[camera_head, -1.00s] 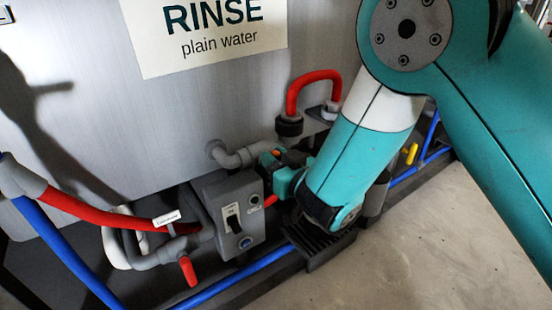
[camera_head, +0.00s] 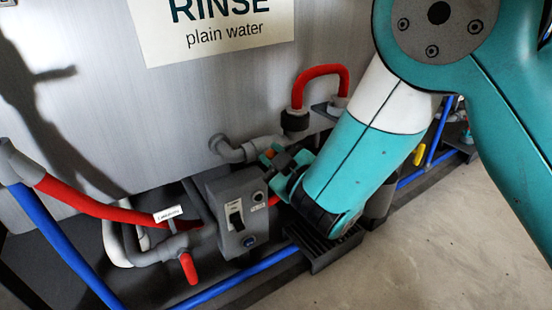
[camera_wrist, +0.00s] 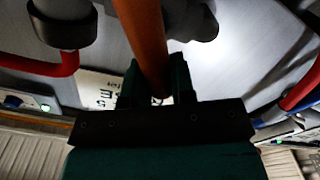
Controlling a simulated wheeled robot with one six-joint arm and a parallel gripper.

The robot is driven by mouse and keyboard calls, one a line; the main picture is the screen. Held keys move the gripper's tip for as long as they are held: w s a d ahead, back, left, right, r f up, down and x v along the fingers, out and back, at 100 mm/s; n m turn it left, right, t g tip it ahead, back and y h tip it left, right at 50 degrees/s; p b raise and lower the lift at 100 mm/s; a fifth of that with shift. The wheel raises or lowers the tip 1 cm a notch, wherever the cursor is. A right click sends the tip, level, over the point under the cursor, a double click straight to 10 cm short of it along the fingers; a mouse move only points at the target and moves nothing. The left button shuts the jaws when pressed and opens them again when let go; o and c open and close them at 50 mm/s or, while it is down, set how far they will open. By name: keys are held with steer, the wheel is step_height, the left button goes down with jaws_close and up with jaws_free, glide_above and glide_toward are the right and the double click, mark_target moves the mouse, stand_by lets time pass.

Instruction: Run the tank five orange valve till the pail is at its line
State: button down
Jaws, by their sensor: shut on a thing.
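The orange valve handle (camera_wrist: 145,40) runs as a long bar between the fingers of my gripper (camera_wrist: 156,85) in the wrist view. My gripper is shut on it. In the head view my gripper (camera_head: 279,166) is low at the pipework under the RINSE sign, and a small bit of orange shows at its fingers. My own arm covers much of the area there. A grey cylinder (camera_head: 379,205) stands partly behind my arm; I cannot tell if it is the pail. No fill line or water level shows.
A grey switch box (camera_head: 236,215) stands just left of my gripper. A red-handled valve (camera_head: 188,268), red hoses (camera_head: 92,204) and a blue pipe (camera_head: 262,266) lie around it. A dark grating (camera_head: 325,246) is below my arm. The floor at right is clear.

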steer(key=shift+s+f+n, duration=0.1)
steer(key=shift+n, duration=0.2)
steer(key=c, duration=1)
jaws_free()
steer(key=shift+o, duration=0.2)
